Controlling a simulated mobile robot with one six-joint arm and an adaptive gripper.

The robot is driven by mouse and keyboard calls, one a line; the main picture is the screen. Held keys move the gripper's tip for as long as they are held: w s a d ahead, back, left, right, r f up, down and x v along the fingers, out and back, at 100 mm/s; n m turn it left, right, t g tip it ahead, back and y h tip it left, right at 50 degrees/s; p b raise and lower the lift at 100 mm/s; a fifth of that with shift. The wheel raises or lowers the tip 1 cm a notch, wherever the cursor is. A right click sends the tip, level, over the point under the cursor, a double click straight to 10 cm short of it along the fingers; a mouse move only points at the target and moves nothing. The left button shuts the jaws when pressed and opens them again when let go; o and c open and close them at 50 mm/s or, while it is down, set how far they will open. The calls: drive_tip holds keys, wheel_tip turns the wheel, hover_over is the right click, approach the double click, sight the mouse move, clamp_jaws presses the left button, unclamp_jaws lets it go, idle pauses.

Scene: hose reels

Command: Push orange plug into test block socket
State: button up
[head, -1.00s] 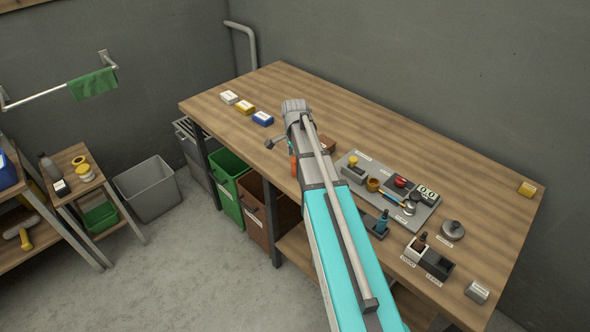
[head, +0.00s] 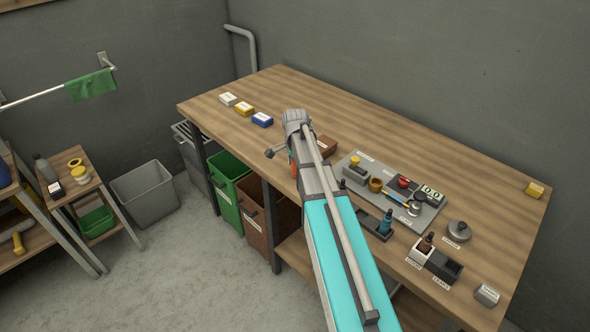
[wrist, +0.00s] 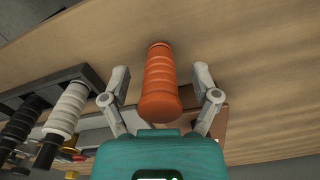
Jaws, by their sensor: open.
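The orange plug (wrist: 160,85) is a ribbed, handle-like piece in the wrist view, with its far end against the wooden surface. My gripper (wrist: 161,78) is open, one finger on each side of the plug, with gaps showing. In the head view a small orange part (head: 292,166) shows beside my arm, which hides most of the gripper area. A brown block (head: 327,146) sits on the bench just right of my arm. I cannot tell which piece is the test block, and no socket opening is visible.
On the bench, a grey board (head: 421,219) with small parts lies to the right. Yellow (head: 244,109) and blue (head: 262,120) boxes stand at the left. The back middle is clear.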

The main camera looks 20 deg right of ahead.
clamp_jaws()
idle(0.5)
drive_tip(key=shift+r, duration=0.1)
wheel_tip(320, 180, up, 2)
drive_tip(key=p, duration=0.2)
drive_tip(key=shift+r+p, duration=0.25)
drive_tip(key=shift+p, duration=0.05)
drive_tip(key=s+d+r+p, duration=0.1)
drive_tip(key=s+r+p, duration=0.9)
drive_tip(key=s, duration=0.4)
drive_tip(key=shift+d+r, duration=0.15)
drive_tip(key=shift+d, duration=0.15)
